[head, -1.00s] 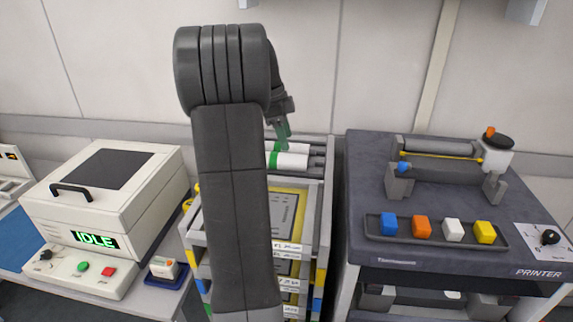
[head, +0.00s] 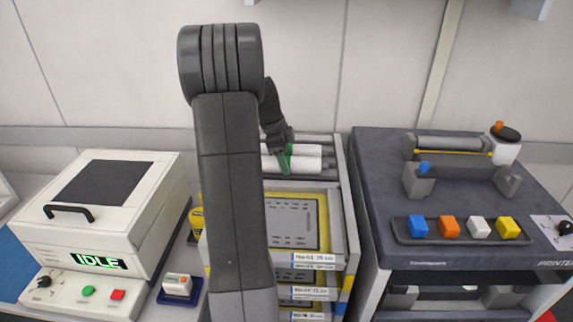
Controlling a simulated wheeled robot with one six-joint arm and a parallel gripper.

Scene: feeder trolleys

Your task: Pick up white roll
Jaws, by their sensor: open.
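White rolls (head: 308,163) lie crosswise at the back of the trolley between the white machine and the printer. A green band shows on a roll beside my gripper. My gripper (head: 286,166), with green fingertips, is open and points down at the rolls. Its fingers overlap the front roll in the picture; I cannot tell whether they touch it. My own arm hides the left part of the rolls and the trolley.
The trolley holds a yellow-edged tray (head: 333,222) in front of the rolls, with labelled drawers below. The dark printer (head: 375,190) stands close on the right, with coloured blocks in a holder. The white machine (head: 150,200) reading IDLE stands on the left.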

